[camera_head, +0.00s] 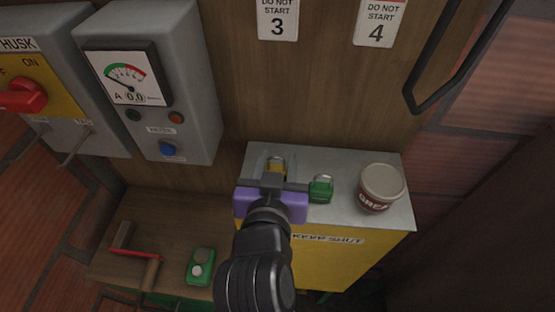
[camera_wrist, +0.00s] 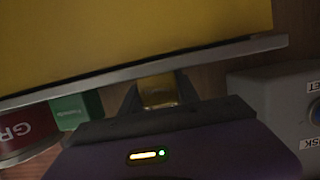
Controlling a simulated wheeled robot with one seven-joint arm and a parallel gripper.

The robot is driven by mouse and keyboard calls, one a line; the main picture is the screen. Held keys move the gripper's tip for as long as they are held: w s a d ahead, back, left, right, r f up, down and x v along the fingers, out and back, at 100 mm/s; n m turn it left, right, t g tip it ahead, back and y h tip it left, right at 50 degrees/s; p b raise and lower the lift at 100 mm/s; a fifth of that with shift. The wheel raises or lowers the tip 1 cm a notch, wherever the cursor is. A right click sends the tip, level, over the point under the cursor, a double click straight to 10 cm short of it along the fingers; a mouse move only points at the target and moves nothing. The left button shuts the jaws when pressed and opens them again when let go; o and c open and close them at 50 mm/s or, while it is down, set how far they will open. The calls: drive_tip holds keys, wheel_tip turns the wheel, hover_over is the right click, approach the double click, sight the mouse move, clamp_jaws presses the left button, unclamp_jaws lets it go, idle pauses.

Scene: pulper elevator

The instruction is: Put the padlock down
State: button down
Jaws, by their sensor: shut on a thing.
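A yellow padlock (camera_head: 277,167) with a grey shackle is between the fingers of my gripper (camera_head: 275,175), over the back left of the grey top of a yellow box (camera_head: 345,208). The padlock also shows in the wrist view (camera_wrist: 157,91), between the two grey fingers (camera_wrist: 158,95), which are shut on it. The purple gripper body hides part of it. I cannot tell whether the padlock touches the box top. A green padlock (camera_head: 320,189) stands on the box top just right of my gripper; it is at the left in the wrist view (camera_wrist: 72,110).
A lidded tin (camera_head: 382,188) stands at the right of the box top. A red-handled tool (camera_head: 134,252) and a green device (camera_head: 200,266) lie on the lower wooden surface. A meter panel (camera_head: 160,90) and a switch box (camera_head: 45,85) are on the left wall.

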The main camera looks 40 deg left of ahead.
drive_tip(key=shift+f, duration=0.35)
drive_tip(key=c, duration=0.9)
unclamp_jaws()
drive_tip(key=shift+f, duration=0.15)
drive_tip(key=shift+d+f, duration=0.15)
drive_tip(key=shift+d, duration=0.05)
drive_tip(key=shift+w+r, duration=0.1)
drive_tip(key=shift+r, duration=0.35)
drive_tip(key=b+v, duration=0.1)
drive_tip(key=v, duration=0.3)
drive_tip(key=b+v, duration=0.1)
drive_tip(key=v, duration=0.3)
drive_tip(key=b+v, duration=0.1)
drive_tip(key=v, duration=0.3)
drive_tip(key=shift+a+r, duration=0.15)
drive_tip(key=shift+r, duration=0.15)
